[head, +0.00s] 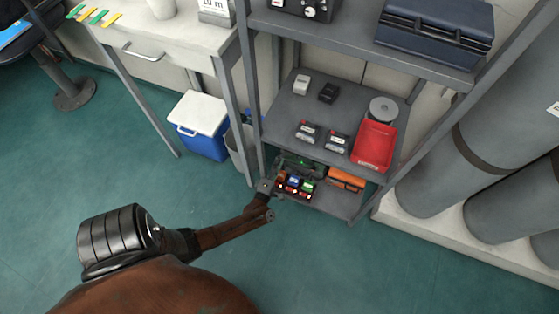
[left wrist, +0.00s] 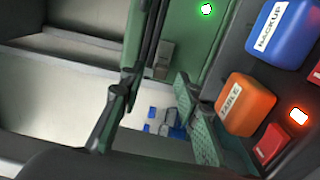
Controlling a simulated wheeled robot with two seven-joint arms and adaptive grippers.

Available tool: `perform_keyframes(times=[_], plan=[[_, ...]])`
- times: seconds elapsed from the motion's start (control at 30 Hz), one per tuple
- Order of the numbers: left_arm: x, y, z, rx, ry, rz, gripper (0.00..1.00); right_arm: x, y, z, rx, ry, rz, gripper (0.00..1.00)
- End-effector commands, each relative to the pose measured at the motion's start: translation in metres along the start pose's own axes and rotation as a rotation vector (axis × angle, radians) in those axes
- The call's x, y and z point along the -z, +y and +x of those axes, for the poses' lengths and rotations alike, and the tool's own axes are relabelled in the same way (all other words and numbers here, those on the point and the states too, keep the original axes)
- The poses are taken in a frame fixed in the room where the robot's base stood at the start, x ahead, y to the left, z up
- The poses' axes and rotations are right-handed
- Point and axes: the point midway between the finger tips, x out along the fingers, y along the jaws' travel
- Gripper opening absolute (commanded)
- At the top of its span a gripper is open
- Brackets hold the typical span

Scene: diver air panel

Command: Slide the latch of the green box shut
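The green box (head: 291,160) sits on the low shelf in the head view, small and dark, with a green light on it. In the left wrist view, what looks like its green face (left wrist: 190,45) carries a white light ringed in green. A small grey-brown block (left wrist: 163,60) lies against its left edge; I cannot tell whether this is the latch. My left gripper (head: 268,200) is at the front left of that shelf. In the left wrist view its fingers (left wrist: 155,115) are apart with nothing gripped between them. My right gripper is not in view.
Coloured blocks stand beside the box: an orange one labelled TABLE (left wrist: 246,105) and a blue one labelled BACKUP (left wrist: 282,30). A red light (left wrist: 299,116) glows nearby. An orange case (head: 346,178) lies farther right. The shelf post (head: 250,130) stands close to my gripper. Open floor lies left.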

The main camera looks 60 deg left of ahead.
Motion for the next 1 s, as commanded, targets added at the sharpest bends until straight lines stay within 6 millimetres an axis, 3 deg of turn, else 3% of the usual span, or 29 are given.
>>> perform_keyframes(times=[0.5,0.7,1.0], plan=[[0.002,-0.001,-0.096,0.003,0.004,0.0,0.3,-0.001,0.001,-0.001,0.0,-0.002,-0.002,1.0],[0.001,-0.001,-0.115,0.002,0.002,0.0,0.3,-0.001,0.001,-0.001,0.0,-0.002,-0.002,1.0],[0.001,-0.001,-0.117,0.001,0.002,0.0,0.3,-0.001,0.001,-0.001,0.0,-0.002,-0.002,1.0]])
